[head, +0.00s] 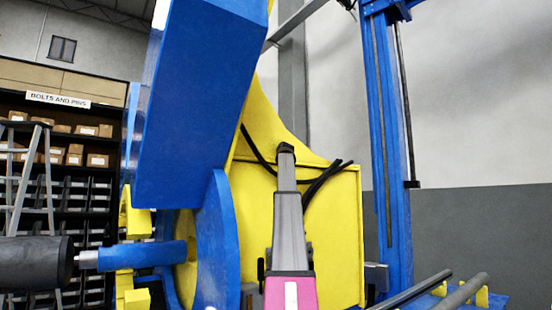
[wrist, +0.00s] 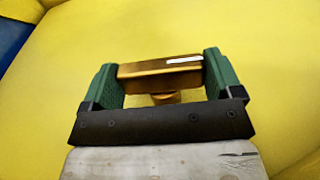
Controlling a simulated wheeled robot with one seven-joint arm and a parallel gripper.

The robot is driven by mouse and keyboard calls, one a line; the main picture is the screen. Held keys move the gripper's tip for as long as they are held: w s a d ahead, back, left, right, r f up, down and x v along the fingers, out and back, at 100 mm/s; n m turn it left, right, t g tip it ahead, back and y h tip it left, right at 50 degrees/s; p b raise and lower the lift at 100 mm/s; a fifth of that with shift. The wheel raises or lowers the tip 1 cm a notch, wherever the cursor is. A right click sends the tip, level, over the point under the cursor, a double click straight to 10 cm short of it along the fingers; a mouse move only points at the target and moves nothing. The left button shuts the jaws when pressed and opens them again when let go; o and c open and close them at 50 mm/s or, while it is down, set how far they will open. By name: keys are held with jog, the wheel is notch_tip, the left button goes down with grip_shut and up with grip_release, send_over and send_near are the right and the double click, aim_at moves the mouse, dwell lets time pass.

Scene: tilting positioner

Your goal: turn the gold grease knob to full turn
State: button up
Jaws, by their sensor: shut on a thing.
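The gold grease knob (wrist: 157,74) is a short flat bar on a round stem, with a white mark along the right part of its upper edge. It stands out from a yellow surface (wrist: 270,65). My gripper (wrist: 161,66) has one green finger at each end of the bar and is shut on it. The bar lies nearly level across the wrist view, its right end slightly higher. In the head view my arm reaches up in front of the yellow body of the positioner (head: 338,225); the knob cannot be made out there.
A large blue arm (head: 195,110) of the positioner rises on the left. A blue column (head: 388,150) stands on the right. Dark cables (head: 325,178) cross the yellow body near my arm. Shelves (head: 75,190) and a ladder (head: 25,180) are at far left. Bars (head: 450,292) lie lower right.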

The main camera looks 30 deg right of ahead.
jog(key=shift+m+h, duration=0.4)
jog(key=shift+h, duration=0.2)
jog(key=o, duration=0.7)
jog(key=shift+o, duration=0.2)
jog(key=v, duration=1.1)
jog(key=shift+w+r, duration=0.1)
jog(key=shift+r, duration=0.1)
